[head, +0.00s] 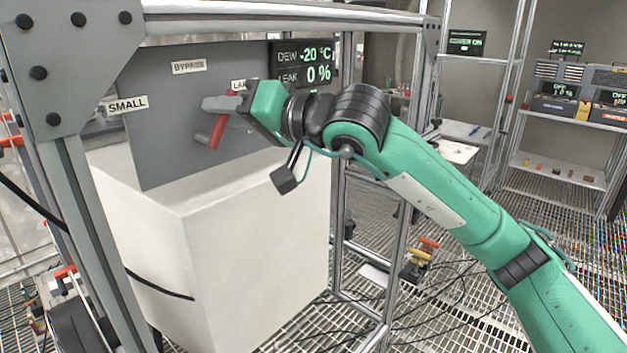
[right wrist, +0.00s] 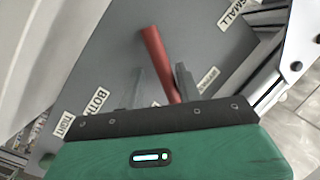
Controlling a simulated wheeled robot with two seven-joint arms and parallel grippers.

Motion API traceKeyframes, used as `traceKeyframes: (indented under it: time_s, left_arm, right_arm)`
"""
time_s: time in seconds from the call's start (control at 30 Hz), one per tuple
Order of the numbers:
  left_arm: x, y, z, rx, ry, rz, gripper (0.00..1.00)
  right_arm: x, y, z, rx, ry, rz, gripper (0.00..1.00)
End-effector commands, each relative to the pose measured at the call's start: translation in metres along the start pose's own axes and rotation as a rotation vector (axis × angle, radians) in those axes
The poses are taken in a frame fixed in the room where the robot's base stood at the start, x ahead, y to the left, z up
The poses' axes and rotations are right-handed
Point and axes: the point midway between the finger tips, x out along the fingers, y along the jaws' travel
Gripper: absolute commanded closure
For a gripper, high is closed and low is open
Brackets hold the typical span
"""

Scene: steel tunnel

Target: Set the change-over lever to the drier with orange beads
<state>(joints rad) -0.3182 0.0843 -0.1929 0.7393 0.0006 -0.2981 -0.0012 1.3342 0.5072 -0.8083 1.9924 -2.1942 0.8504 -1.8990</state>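My right gripper (head: 208,103) is at the lever. In the right wrist view its two grey fingers (right wrist: 162,85) stand apart with the handle's near end between them, closer to the right finger; contact is unclear. Labels read SMALL (head: 126,105) at the left, BYPASS (head: 189,67) at the top, and a partly covered LAR label (head: 239,84). No orange beads are visible. My left gripper is out of view.
A display (head: 303,65) reads DEW -20 °C and LEAK 0 %. A metal frame (head: 75,190) surrounds the white cabinet (head: 240,245). Shelves with devices (head: 575,90) stand at the right. Cables lie on the grated floor (head: 440,320).

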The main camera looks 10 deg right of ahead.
Motion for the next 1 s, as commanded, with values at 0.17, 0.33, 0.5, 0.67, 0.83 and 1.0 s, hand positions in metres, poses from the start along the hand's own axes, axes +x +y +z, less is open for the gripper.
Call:
traceKeyframes:
  time_s: [0.17,0.33,0.5,0.67,0.83,1.0]
  left_arm:
    - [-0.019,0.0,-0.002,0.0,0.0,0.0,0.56]
    - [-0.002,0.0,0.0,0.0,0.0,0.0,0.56]
    - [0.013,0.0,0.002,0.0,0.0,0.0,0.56]
    - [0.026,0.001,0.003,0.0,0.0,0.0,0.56]
    - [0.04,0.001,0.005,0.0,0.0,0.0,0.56]
    - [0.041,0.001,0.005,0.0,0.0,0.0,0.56]
  right_arm:
    - [-0.001,0.004,-0.002,0.109,0.02,-0.024,0.65]
    - [-0.026,0.012,0.004,0.137,0.032,-0.032,0.65]
    - [-0.06,0.013,0.005,0.136,0.033,-0.032,0.65]
    - [-0.092,0.013,0.006,0.135,0.032,-0.032,0.65]
    - [-0.126,0.014,0.007,0.136,0.033,-0.031,0.65]
    - [-0.128,0.025,0.009,0.293,-0.01,-0.07,0.65]
